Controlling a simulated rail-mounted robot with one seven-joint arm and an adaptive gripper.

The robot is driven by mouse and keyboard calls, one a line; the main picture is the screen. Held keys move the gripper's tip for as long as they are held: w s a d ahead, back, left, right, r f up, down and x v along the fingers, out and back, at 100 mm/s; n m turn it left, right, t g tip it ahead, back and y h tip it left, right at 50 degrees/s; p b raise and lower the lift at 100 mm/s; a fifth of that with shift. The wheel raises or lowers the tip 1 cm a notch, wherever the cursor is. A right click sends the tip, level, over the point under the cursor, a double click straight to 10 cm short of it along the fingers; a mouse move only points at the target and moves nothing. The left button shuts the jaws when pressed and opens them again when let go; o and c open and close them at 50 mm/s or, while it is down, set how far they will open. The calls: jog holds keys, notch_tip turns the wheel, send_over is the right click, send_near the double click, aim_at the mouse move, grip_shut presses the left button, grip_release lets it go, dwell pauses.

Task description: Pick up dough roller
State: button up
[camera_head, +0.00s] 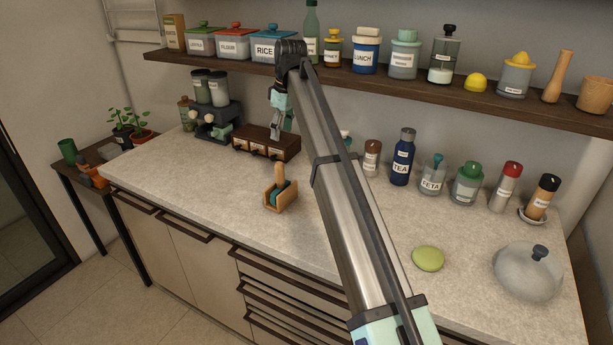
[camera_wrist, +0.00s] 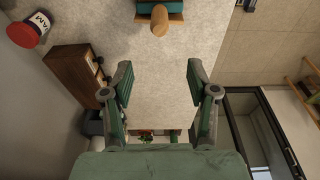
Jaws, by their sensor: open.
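The dough roller (camera_head: 280,173) looks to be the piece with an upright wooden handle and teal parts, in a small wooden frame on the counter. In the wrist view its round wooden handle end (camera_wrist: 160,22) shows at the top edge, in front of teal and wood. My gripper (camera_wrist: 159,82) is open and empty, with its two fingers wide apart. In the head view my gripper (camera_head: 287,134) hangs above the counter, behind and higher than the roller, in front of the dark drawer box. The gripper and the roller are apart.
A dark wooden drawer box (camera_head: 266,142) stands at the back of the counter (camera_head: 200,180). A shelf (camera_head: 400,92) with jars runs above it. Several jars, a green disc (camera_head: 428,258) and a glass dome (camera_head: 528,271) are on the right. The counter around the roller is clear.

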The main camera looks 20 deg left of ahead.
aim_at(281, 163)
jog(key=f+p, duration=0.1)
jog(key=f, duration=0.3)
jog(key=f+p, duration=0.1)
jog(key=f, duration=0.2)
jog(key=a+f+p, duration=0.1)
jog(key=f, duration=0.3)
jog(key=shift+w+f, duration=0.25)
jog(key=shift+f, duration=0.05)
jog(key=shift+a+f+p, duration=0.25)
jog(key=shift+f+p, duration=0.35)
jog(key=shift+f, duration=0.7)
jog(key=shift+a+f+p, duration=0.25)
jog(key=shift+f+p, duration=0.35)
jog(key=shift+f, duration=0.65)
grip_shut()
